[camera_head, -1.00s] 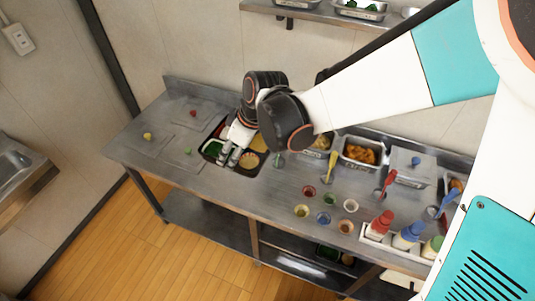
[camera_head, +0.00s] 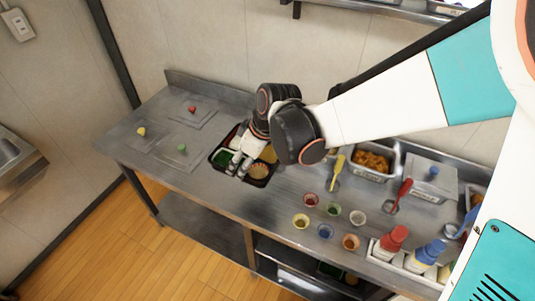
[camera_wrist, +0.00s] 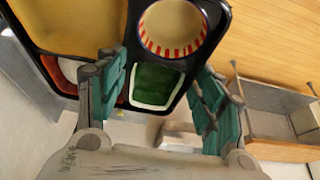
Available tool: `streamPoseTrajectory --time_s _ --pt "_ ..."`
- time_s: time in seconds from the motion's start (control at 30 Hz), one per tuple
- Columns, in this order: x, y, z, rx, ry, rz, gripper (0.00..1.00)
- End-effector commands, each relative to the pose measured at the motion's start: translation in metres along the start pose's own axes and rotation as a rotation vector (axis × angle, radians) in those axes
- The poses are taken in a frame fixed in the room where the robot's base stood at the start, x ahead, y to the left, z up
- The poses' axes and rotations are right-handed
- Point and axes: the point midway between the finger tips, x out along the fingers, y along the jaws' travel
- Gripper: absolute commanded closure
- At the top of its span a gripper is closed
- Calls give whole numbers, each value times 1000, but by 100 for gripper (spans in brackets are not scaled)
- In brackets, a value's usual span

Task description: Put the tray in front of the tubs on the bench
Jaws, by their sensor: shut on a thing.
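A black bento tray (camera_head: 219,171) with several compartments is over the left middle of the bench (camera_head: 290,222). It holds green food, yellow food and a round cup; in the wrist view the tray (camera_wrist: 222,20) fills the top. My gripper (camera_head: 240,165) is shut on the tray's edge, and its fingers (camera_wrist: 163,92) stand either side of the green compartment in the wrist view. I cannot tell whether the tray touches the bench. Steel tubs, one with orange food (camera_head: 371,162) and one lidded with a blue knob (camera_head: 431,182), stand along the back right.
Several small sauce cups (camera_head: 333,209) sit right of the tray. Squeeze bottles (camera_head: 392,240) stand in a rack at front right. Flat lids with coloured knobs (camera_head: 182,148) lie at left. Yellow (camera_head: 339,165) and red-handled (camera_head: 404,190) utensils stand by the tubs.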

Motion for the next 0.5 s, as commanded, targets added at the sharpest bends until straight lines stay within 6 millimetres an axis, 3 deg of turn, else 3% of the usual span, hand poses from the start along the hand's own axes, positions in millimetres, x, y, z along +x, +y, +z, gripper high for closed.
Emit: streamPoseTrajectory --time_s 0.1,0.5 --pt "28 0 12 0 0 0 70" --pt "103 0 43 0 0 0 70"
